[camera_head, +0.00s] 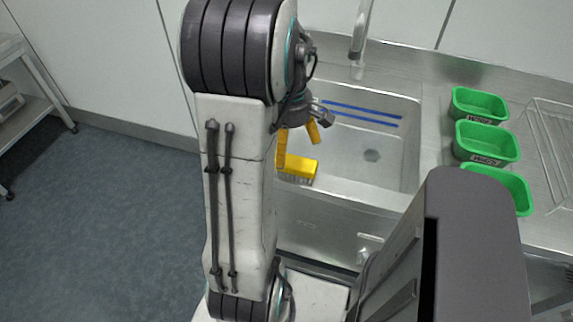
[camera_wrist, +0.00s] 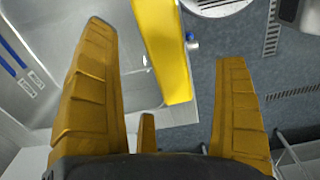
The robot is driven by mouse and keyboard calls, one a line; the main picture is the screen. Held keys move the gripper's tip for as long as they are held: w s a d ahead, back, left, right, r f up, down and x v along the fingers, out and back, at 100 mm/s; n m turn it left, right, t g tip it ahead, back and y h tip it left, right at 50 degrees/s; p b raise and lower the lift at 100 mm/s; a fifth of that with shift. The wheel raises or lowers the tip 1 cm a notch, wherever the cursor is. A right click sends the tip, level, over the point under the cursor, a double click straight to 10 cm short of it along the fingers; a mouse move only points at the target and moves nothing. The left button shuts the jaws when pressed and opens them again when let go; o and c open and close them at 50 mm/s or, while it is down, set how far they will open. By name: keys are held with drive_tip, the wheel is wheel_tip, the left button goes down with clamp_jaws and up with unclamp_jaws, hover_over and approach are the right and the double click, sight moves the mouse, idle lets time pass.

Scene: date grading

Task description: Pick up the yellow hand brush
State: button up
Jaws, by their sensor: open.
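The yellow hand brush (camera_head: 302,167) lies at the front left rim of the steel sink (camera_head: 345,190) in the head view, its bristles facing down. Part of it is hidden behind my arm and a finger. In the wrist view the brush (camera_wrist: 165,50) shows as a long yellow bar between my fingertips, running out of the top edge. My gripper (camera_head: 298,140) has yellow fingers, is open and empty, and is just above the brush. Its fingers also stand apart in the wrist view (camera_wrist: 163,50). I cannot tell whether any finger touches the brush.
Several green tubs (camera_head: 486,141) stand on the counter right of the sink. A faucet (camera_head: 357,50) rises behind the basin, and blue strips (camera_head: 360,113) mark its back wall. A shelf rack (camera_head: 25,90) stands far left. The floor (camera_head: 110,220) at left is clear.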

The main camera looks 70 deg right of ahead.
sight(288, 156)
drive_tip(key=shift+w+f, duration=0.2)
drive_tip(key=shift+f, duration=2.85)
drive_tip(key=c, duration=1.3)
drive_tip(key=shift+d, duration=0.1)
drive_tip(key=shift+c, duration=0.3)
drive_tip(key=shift+r, duration=0.1)
